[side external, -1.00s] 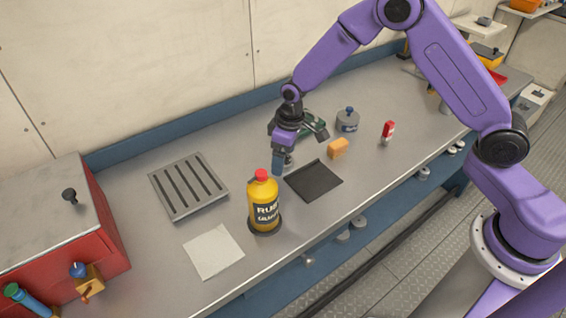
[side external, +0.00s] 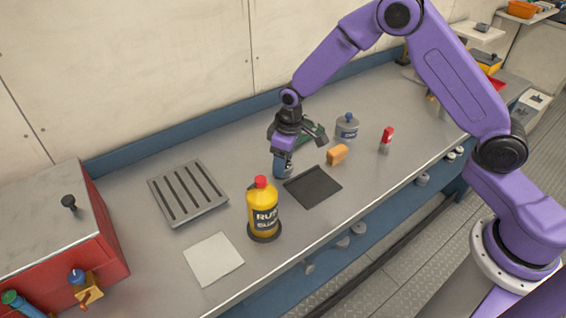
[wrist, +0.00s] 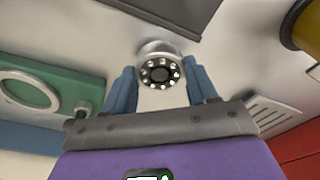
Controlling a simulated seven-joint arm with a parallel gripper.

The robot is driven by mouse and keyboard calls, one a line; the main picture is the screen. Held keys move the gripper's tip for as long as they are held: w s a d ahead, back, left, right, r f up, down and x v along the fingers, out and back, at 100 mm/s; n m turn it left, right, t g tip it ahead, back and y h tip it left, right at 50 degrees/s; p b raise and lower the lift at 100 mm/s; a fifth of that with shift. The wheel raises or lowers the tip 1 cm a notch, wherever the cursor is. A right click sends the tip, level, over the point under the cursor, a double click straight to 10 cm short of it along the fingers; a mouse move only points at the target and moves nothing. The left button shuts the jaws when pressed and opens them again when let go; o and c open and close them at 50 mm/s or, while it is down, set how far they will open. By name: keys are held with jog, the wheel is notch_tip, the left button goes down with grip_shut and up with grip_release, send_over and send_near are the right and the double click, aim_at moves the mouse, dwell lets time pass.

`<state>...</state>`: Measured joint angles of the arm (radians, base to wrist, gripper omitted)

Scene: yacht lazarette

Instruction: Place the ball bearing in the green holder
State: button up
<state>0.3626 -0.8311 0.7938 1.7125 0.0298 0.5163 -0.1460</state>
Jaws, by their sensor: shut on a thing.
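The ball bearing (wrist: 160,72) is a silvery ring with pale balls around a dark centre. In the wrist view it sits between the blue fingertips of my gripper (wrist: 162,88), which is shut on it. In the side view my gripper (side external: 283,168) points down low over the bench, left of the black mat, and mostly hides the bearing. The green holder (wrist: 65,85) has a round pale ring and lies left of the bearing in the wrist view. In the side view the green holder (side external: 318,133) shows partly behind my gripper.
A yellow bottle (side external: 264,208) stands in front. A slotted grey tray (side external: 188,193) lies left.

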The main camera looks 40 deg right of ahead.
notch_tip(320, 180, up, 2)
jog(key=shift+w+r, duration=0.1)
jog(key=shift+r, duration=0.15)
jog(key=s+d+r, duration=0.4)
jog(key=s+r, duration=0.6)
jog(key=s, duration=0.3)
jog(key=w+d+r+m+h, duration=0.1)
jog(key=w+d+r+m, duration=0.1)
jog(key=w+d+m, duration=0.9)
jog(key=w+f, duration=0.3)
jog(key=w+f+n, duration=0.1)
jog(key=w+f, duration=0.1)
jog(key=w, duration=0.2)
jog(key=w+f+n, duration=0.1)
jog(key=w+f, duration=0.2)
jog(key=w, duration=0.1)
jog(key=shift+w+d+f, duration=0.25)
jog(key=shift+d+f, duration=0.05)
jog(key=shift+d, duration=0.1)
jog(key=shift+w+f, duration=0.65)
jog(key=shift+f, duration=1.6)
jog(key=shift+f, duration=0.1)
